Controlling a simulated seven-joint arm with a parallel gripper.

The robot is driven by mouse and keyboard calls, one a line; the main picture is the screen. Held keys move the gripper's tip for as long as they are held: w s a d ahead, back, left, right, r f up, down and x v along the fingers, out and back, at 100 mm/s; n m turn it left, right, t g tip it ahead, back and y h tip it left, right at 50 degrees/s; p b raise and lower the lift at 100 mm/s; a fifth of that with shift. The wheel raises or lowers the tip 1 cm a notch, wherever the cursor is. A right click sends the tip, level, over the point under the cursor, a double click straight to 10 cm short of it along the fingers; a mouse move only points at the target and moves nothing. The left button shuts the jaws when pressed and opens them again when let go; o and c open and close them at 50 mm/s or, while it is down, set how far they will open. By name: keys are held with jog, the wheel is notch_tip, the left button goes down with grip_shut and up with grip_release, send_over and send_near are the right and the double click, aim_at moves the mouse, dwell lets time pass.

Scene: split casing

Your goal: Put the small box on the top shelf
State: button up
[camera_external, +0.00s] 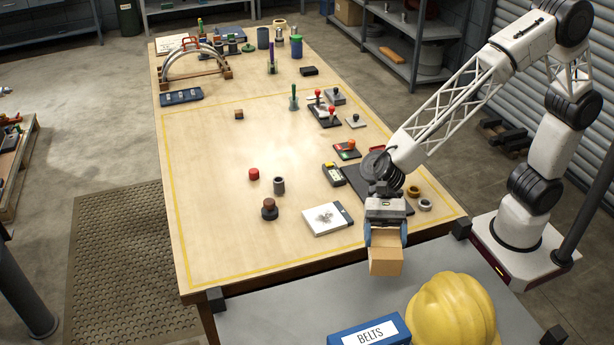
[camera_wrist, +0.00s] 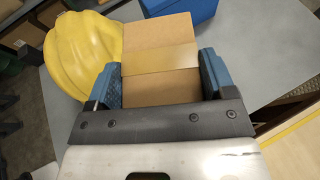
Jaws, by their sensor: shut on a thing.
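The small box (camera_external: 386,262) is brown cardboard with a paler tape strip. It is between the blue-padded fingers of my gripper (camera_external: 386,236), which is shut on it. In the external view the box is at the near edge of the wooden table, in front of or above the grey surface (camera_external: 265,318); I cannot tell whether it touches it. In the wrist view the box (camera_wrist: 160,60) fills the space between the two fingers (camera_wrist: 160,85). I cannot tell which surface is the top shelf.
A yellow hard hat (camera_external: 452,312) and a blue BELTS bin (camera_external: 368,332) are on the grey surface, close to the box. The wooden table (camera_external: 215,215) holds a white notepad (camera_external: 327,218), several small parts and an arch (camera_external: 195,62). A metal shelf rack (camera_external: 410,45) stands behind.

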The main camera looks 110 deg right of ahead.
notch_tip(320, 180, down, 8)
jog(key=shift+r, duration=0.2)
jog(key=shift+w, duration=0.15)
send_over(327, 314)
jog(key=shift+s+d+f, duration=0.1)
jog(key=shift+s+f, duration=0.25)
jog(key=shift+f, duration=0.35)
dwell(0.5)
jog(key=shift+w, duration=0.1)
jog(key=shift+w, duration=0.25)
jog(key=shift+f, duration=1.8)
jog(key=shift+f, duration=0.1)
jog(key=o, duration=1.3)
jog(key=shift+f, duration=0.1)
